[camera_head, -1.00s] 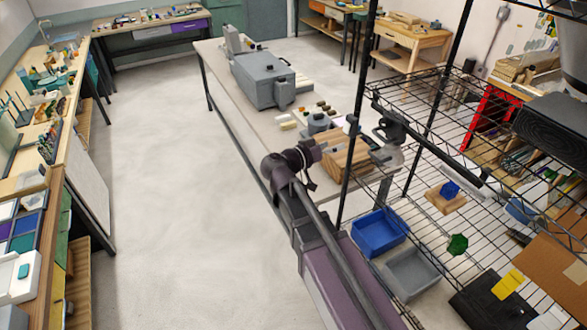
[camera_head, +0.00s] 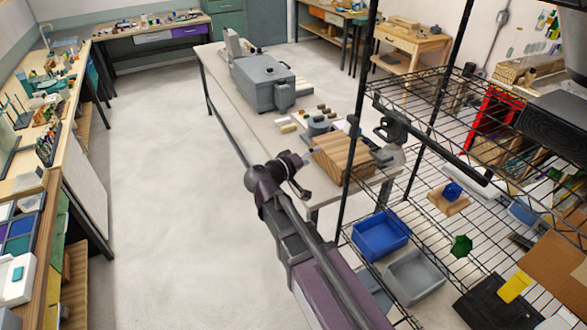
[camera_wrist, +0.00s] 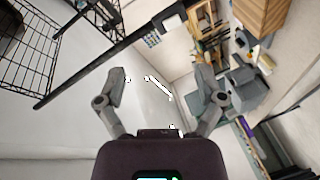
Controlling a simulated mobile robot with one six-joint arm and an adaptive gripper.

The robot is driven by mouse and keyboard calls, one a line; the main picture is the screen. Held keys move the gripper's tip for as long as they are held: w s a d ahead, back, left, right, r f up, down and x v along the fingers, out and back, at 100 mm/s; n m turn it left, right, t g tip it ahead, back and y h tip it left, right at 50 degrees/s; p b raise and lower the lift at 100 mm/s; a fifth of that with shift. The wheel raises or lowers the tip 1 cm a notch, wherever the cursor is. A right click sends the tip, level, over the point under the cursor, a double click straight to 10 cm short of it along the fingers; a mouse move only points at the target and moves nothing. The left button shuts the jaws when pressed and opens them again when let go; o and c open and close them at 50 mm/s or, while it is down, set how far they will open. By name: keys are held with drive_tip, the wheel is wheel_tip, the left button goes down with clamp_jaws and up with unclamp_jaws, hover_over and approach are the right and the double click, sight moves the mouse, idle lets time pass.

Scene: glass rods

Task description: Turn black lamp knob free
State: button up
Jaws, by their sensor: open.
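A dark bar with a clamp-like joint (camera_head: 393,125) runs along the wire rack in the head view. I cannot tell whether this is the lamp, and I cannot make out a black knob for certain. My gripper (camera_wrist: 161,75) is open in the wrist view. Its two grey fingers stand wide apart with nothing between them. In the head view my gripper end (camera_head: 294,165) is left of the rack's front post and apart from the clamp joint. A dark post (camera_wrist: 105,65) crosses beyond the fingers in the wrist view.
The black wire rack (camera_head: 415,245) holds a blue bin (camera_head: 380,235), a grey bin (camera_head: 415,275) and small parts. Behind it, a long table carries a grey machine (camera_head: 262,80) and wooden slats (camera_head: 340,157). Clear floor (camera_head: 165,170) lies to the left.

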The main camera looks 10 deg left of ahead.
drive_tip(key=s+a+f+n+y+b, duration=0.1)
drive_tip(key=a+f+n+y+b, duration=0.1)
drive_tip(key=a+n, duration=0.3)
drive_tip(key=shift+f+n+t, duration=0.3)
drive_tip(key=shift+f+n, duration=0.45)
drive_tip(key=shift+n, duration=0.35)
drive_tip(key=s+d+f+m+g+y+b, duration=0.2)
drive_tip(key=s+d+f+m+g+b, duration=0.1)
drive_tip(key=d+f, duration=0.5)
drive_tip(key=s+d+f+m+g+y+b, duration=0.3)
drive_tip(key=s+d+f+m+g+b, duration=0.1)
drive_tip(key=d+f, duration=0.5)
drive_tip(key=s+d+f+m+g+y+b, duration=0.3)
drive_tip(key=s+d+f+m+g+b, duration=0.1)
drive_tip(key=d+f, duration=0.5)
drive_tip(key=s+d+m+g, duration=0.1)
drive_tip(key=s+d+g, duration=0.1)
drive_tip(key=shift+d, duration=0.3)
drive_tip(key=shift+w, duration=0.1)
